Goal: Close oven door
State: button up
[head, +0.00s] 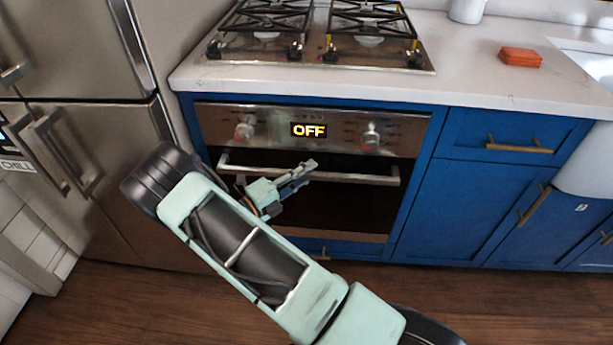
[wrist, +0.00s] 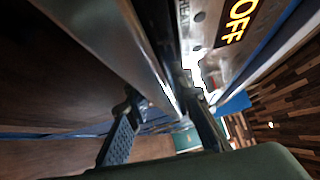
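The oven door (head: 330,207) is a dark glass panel with a long metal handle (head: 375,179) across its top, below the control panel. It looks upright and flush or nearly flush with the cabinet front; I cannot tell if a small gap remains. My gripper (head: 304,174) is in front of the door at handle height, near the handle's middle. In the wrist view my gripper (wrist: 163,118) has its two fingers spread apart, and the handle (wrist: 135,55) runs toward the space between them. Contact with the handle is unclear. My arm hides the door's lower left.
The control panel (head: 340,129) has two knobs and an OFF display. A gas cooktop (head: 325,57) sits above on the white counter (head: 480,75) with an orange block (head: 520,57). Blue cabinets (head: 465,205) stand right, a steel fridge (head: 75,120) left. Wood floor in front is open.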

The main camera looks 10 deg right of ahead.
jog(key=shift+o, duration=1.4)
jog(key=shift+f, duration=0.1)
jog(key=shift+s, duration=0.1)
jog(key=v, duration=1.1)
jog(key=shift+s+a, duration=0.15)
jog(key=shift+a, duration=0.25)
